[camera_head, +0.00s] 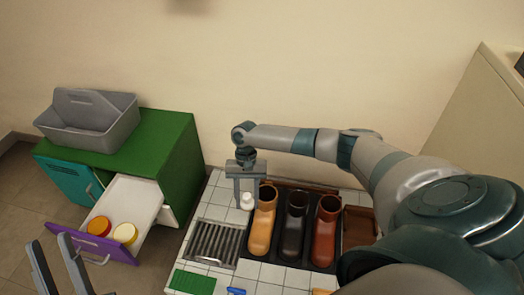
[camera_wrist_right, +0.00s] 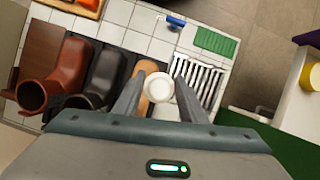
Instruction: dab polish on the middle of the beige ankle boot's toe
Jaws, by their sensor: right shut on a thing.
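The beige ankle boot (camera_head: 260,232) stands at the left of a row of three boots on a dark tray, its toe toward the front. In the right wrist view it is mostly hidden behind the held thing, with a tan strip (camera_wrist_right: 145,101) showing. My right gripper (camera_head: 246,194) is shut on a small white round-ended thing (camera_head: 247,203), which also shows between the fingers in the wrist view (camera_wrist_right: 160,87). It is held behind and left of the boot's toe, beside the shaft; the height gap is unclear. My left gripper (camera_head: 49,243) is open and empty at the lower left.
A black boot (camera_head: 292,230) and a red-brown boot (camera_head: 325,232) stand right of the beige one. A metal grate (camera_head: 212,243) and green pad (camera_head: 192,281) lie left. An open drawer (camera_head: 130,200) holds jars with red (camera_head: 99,226) and yellow (camera_head: 125,233) tops.

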